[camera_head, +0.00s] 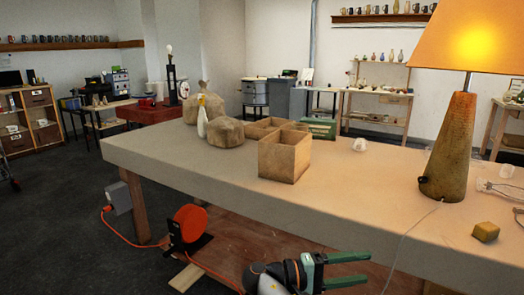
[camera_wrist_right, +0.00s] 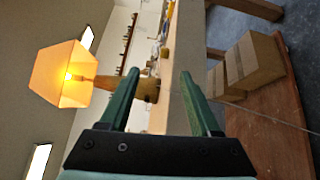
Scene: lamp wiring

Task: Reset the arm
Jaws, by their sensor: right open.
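My right gripper (camera_head: 368,268) is low in front of the table, below its front edge, with its green fingers pointing right. It is open and empty, and its spread fingers also show in the right wrist view (camera_wrist_right: 160,76). The lamp (camera_head: 450,150) stands upright on the right of the table, with a brown tapered base and a glowing orange shade (camera_head: 475,38). A thin pale cord (camera_head: 408,238) runs from its base over the front edge. The lamp also appears sideways in the right wrist view (camera_wrist_right: 70,75). My left gripper is in neither view.
The table (camera_head: 350,205) holds cardboard boxes (camera_head: 284,158), wrapped bundles (camera_head: 226,134), a white bottle (camera_head: 202,120) and a yellow block (camera_head: 485,232). Below are an orange cable reel (camera_head: 187,226) and a wooden lower shelf (camera_head: 240,245). The table's middle front is clear.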

